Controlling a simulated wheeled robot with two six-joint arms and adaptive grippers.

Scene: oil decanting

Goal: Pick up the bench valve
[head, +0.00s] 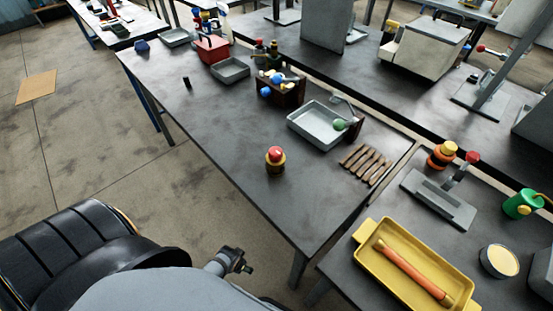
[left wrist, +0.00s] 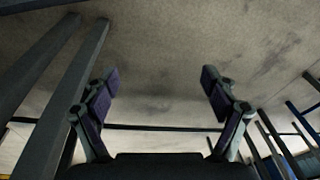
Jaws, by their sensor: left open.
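A small upright fitting with a red knob over a dark and yellow body (head: 275,159) stands on the near part of the long dark bench (head: 230,118). It looks like the bench valve, though I cannot be sure. A gripper that appears to be my left one (head: 238,262) is low beside the bench, apart from the fitting. In the left wrist view my left gripper (left wrist: 160,95) is open and empty, with floor and metal legs beyond its fingers. The fitting does not show in that view. My right gripper is not in view.
A grey tray (head: 300,130) with a green-knobbed part beside it and several brown strips (head: 366,164) lie right of the fitting. A yellow tray (head: 367,262) holds an orange rod. A grey stand (head: 430,202) has orange and red parts near it. The bench around the fitting is clear.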

